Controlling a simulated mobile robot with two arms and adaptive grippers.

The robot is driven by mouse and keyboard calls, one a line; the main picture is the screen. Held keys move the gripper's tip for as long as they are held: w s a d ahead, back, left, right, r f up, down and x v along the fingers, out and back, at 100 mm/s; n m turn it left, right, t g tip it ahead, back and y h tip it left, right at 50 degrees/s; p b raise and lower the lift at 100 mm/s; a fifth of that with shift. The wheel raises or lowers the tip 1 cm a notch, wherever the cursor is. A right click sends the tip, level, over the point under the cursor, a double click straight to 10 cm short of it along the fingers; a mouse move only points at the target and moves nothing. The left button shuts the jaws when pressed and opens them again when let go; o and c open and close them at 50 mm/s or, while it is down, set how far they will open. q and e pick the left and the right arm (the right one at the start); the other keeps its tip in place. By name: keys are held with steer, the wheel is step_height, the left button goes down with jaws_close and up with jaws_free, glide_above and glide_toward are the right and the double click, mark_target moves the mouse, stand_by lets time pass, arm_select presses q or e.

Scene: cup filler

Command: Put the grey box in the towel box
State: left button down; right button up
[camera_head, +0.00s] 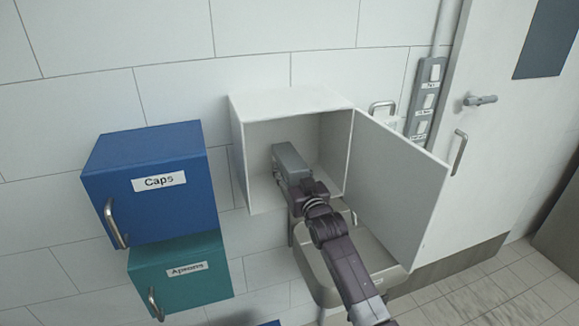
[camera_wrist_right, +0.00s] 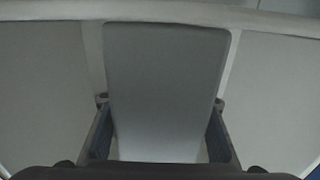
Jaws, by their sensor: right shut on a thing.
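The towel box is an open white wall box (camera_head: 289,101) in the head view, with its door (camera_head: 398,185) swung out to the right. The grey box (camera_head: 290,160) is inside its opening, near the left inner wall. My right gripper (camera_head: 304,188) is shut on the grey box, reaching in from the front. In the right wrist view the grey box (camera_wrist_right: 165,85) stands between the two fingers of the right gripper (camera_wrist_right: 160,135). Whether the grey box touches the towel box floor is hard to tell. My left gripper is not in view.
A blue Caps box (camera_head: 150,200) and a teal Aprons box (camera_head: 185,275) hang at the left. A grey-beige bin (camera_head: 330,287) is below the towel box. Wall switches (camera_head: 427,98) and a room door (camera_head: 500,140) are at the right.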

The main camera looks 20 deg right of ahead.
steer(key=shift+s+r, duration=0.1)
steer(key=shift+r, duration=0.05)
steer(key=o, duration=0.9)
steer(key=shift+f, duration=0.2)
steer(key=o, duration=0.4)
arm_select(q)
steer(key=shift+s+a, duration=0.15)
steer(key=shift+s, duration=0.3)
arm_select(e)
steer(key=shift+r, duration=0.1)
steer(key=shift+s, duration=0.3)
arm_select(q)
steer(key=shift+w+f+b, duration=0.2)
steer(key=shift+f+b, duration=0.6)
steer(key=shift+b, duration=0.05)
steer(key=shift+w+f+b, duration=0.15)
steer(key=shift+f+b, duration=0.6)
steer(key=shift+b, duration=0.05)
arm_select(e)
steer(key=shift+s+d, duration=0.2)
steer(key=shift+s, duration=5.5)
